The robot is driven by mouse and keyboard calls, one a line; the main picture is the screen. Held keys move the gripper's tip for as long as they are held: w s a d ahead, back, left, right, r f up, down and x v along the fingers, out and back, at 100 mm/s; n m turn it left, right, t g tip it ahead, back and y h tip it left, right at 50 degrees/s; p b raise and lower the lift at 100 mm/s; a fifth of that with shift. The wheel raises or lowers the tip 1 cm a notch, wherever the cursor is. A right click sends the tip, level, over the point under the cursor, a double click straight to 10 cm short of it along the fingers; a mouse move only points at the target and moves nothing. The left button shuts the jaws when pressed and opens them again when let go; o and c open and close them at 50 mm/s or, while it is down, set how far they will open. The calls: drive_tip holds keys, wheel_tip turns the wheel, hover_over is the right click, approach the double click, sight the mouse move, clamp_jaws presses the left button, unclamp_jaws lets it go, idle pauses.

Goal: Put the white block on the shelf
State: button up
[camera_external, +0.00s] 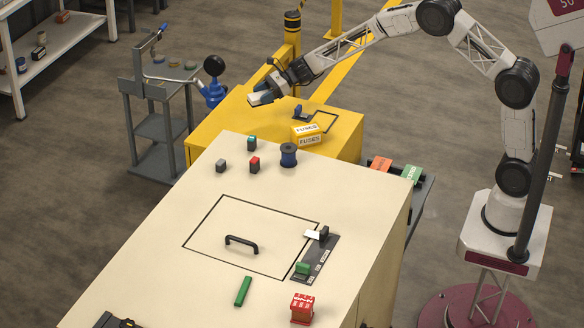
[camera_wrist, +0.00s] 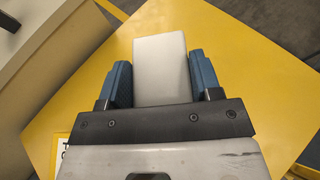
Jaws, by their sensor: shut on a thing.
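The white block (camera_external: 258,99) is a pale flat piece at the end of my arm in the external view. In the wrist view the block (camera_wrist: 161,68) stands between the two blue fingers of my gripper (camera_wrist: 161,75). My gripper (camera_external: 262,94) is shut on it, above the back left part of the yellow cabinet (camera_external: 228,124). A white shelf unit (camera_external: 75,27) stands at the top left, well apart from my gripper. A grey stand with shelf boards (camera_external: 161,125) is nearer, to the left of the cabinet.
A blue clamp-like tool (camera_external: 213,92) sits just left of my gripper. A yellow fuses box (camera_external: 306,134) is on the yellow cabinet. A yellow post (camera_external: 292,40) rises behind. The cream cabinet (camera_external: 150,240) in front holds small blocks, a blue spool (camera_external: 288,155) and a handle (camera_external: 241,243).

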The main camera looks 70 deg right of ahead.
drive_tip(key=s+a+n+g+y, duration=0.2)
drive_tip(key=s+n+g, duration=0.1)
drive_tip(key=s, duration=0.5)
drive_tip(key=shift+s+r+n+g, duration=0.15)
drive_tip(key=shift+s+n+g, duration=0.1)
drive_tip(key=shift+n+g, duration=0.2)
drive_tip(key=shift+a, duration=0.1)
hover_over(282, 133)
drive_tip(key=shift+w+f, duration=0.15)
drive_tip(key=shift+f, duration=2.95)
drive_tip(key=shift+f, duration=1.9)
drive_tip(key=shift+f, duration=0.1)
drive_tip(key=o, duration=1)
drive_tip(key=shift+c, duration=0.2)
